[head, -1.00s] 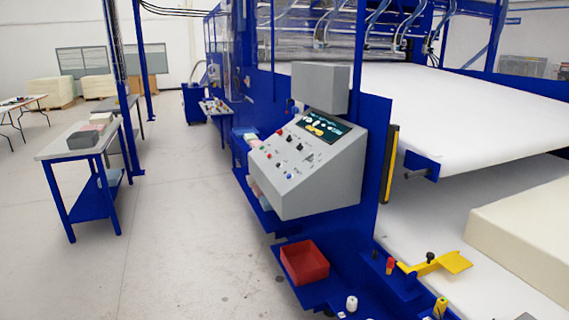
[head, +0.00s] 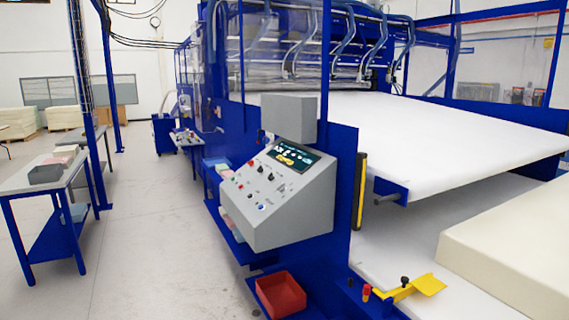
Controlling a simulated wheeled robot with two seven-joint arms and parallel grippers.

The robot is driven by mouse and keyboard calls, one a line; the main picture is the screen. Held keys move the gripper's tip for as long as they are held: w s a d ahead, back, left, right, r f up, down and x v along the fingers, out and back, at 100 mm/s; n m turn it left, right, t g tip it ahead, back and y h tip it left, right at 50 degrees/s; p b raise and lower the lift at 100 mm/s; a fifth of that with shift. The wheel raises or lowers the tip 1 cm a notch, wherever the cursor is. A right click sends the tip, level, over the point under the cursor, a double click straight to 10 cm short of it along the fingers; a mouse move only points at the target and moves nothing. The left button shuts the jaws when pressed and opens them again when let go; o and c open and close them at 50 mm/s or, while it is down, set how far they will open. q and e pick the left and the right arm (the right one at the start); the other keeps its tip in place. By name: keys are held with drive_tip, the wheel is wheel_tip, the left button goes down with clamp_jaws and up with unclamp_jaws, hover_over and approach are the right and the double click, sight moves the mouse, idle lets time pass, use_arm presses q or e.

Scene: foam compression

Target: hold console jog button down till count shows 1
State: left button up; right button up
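A grey console (head: 283,195) with a sloped face is mounted on the blue machine frame near the middle of the head view. Its dark display (head: 293,156) is lit, but its text is too small to read. Several buttons and knobs sit on the sloped face, among them a red one (head: 251,163) and a blue one (head: 262,207) near the lower edge. I cannot tell which is the jog button. Neither of my grippers is in view.
A red bin (head: 281,296) sits below the console. A yellow lever (head: 412,288) and a cream foam block (head: 510,250) are at the lower right. A white conveyor bed (head: 420,130) extends behind. A blue-legged table (head: 45,184) stands left, with clear floor (head: 150,240) between.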

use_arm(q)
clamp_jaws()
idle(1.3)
